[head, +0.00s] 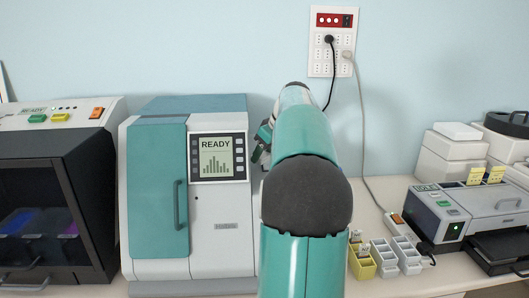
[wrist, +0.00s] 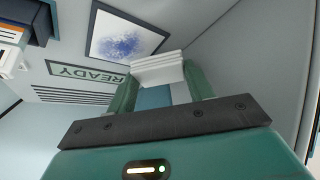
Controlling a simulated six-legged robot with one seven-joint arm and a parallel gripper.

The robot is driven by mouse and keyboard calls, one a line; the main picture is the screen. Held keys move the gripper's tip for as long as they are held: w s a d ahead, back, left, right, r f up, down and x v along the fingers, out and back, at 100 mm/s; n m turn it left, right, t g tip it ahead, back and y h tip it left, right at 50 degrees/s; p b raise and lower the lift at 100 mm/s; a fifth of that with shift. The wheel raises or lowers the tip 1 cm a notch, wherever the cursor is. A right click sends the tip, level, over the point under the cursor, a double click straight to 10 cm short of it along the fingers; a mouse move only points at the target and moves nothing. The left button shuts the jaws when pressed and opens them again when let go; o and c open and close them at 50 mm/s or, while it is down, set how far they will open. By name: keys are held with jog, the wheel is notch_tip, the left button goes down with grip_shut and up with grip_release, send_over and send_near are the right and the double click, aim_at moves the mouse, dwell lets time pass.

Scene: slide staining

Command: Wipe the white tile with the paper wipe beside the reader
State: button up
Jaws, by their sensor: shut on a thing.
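My gripper (wrist: 160,78) is shut on a folded white paper wipe (wrist: 158,68) in the wrist view. The white tile (wrist: 122,36) has a dark border and a blue-violet smear across its middle. The wipe lies just below and right of the tile in that view, close to its corner. I cannot tell whether they touch. In the head view the reader (head: 160,195) is a teal and white machine with a READY screen. My arm stands in front of its right side and hides the tile and wipe. Only a little of my gripper shows beside the reader.
A dark-fronted machine (head: 75,160) stands left of the reader. A wall socket panel (head: 333,45) with cables hangs behind. Small yellow and white racks (head: 385,257) and a printer-like device (head: 470,205) stand at right. A READY label (wrist: 88,74) and vent slots lie near the tile.

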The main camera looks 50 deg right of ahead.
jog(key=shift+w+a+f, duration=0.1)
jog(key=shift+f, duration=0.95)
jog(key=shift+s+d, duration=1.45)
jog(key=shift+s, duration=0.2)
jog(key=shift+s+d, duration=1.45)
jog(key=shift+s, duration=0.2)
